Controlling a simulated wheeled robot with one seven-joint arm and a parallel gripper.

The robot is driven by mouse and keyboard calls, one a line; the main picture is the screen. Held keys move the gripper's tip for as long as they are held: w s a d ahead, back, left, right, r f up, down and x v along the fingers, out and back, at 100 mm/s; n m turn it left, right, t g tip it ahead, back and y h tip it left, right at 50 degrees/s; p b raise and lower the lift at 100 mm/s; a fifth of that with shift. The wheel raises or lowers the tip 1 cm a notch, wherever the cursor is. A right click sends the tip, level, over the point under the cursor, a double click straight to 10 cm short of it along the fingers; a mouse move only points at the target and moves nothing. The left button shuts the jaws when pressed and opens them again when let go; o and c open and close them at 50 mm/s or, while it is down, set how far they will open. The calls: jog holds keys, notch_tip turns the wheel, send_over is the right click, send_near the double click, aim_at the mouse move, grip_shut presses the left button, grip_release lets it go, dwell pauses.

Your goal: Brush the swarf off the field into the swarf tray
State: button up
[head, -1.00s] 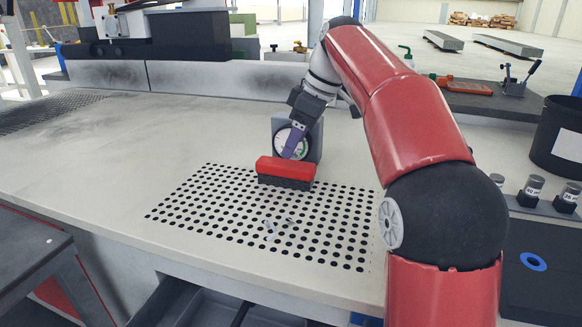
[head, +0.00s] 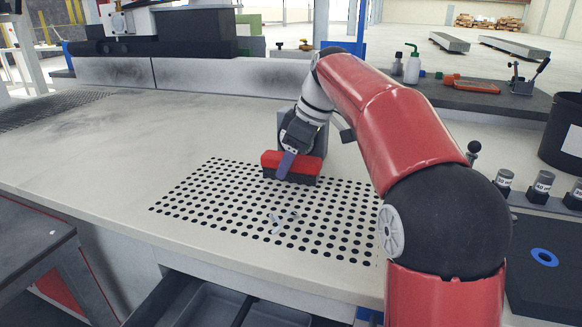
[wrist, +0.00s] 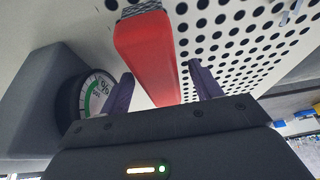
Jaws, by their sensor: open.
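The red brush (head: 292,163) with dark bristles stands at the back edge of the perforated field (head: 215,190). It also shows in the wrist view (wrist: 147,50), lying between my finger lines. My gripper (head: 285,165) is at the brush from above; its purple fingers are open, one on either side of the red body in the wrist view (wrist: 163,85), and I cannot tell whether they touch it. Pale swarf curls (head: 283,220) lie on the front middle of the field, apart from the brush. A grey open tray (head: 215,308), likely the swarf tray, sits below the bench's front edge.
A dial gauge in a dark block (wrist: 95,95) stands close behind the brush. Small labelled weights (head: 541,186) and a dark bin (head: 565,140) are at the right. The bench left of the field (head: 100,150) is clear.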

jog(key=shift+f, duration=0.25)
jog(key=c, duration=1.1)
notch_tip(320, 180, up, 11)
jog(key=p, duration=0.3)
jog(key=shift+f, duration=0.2)
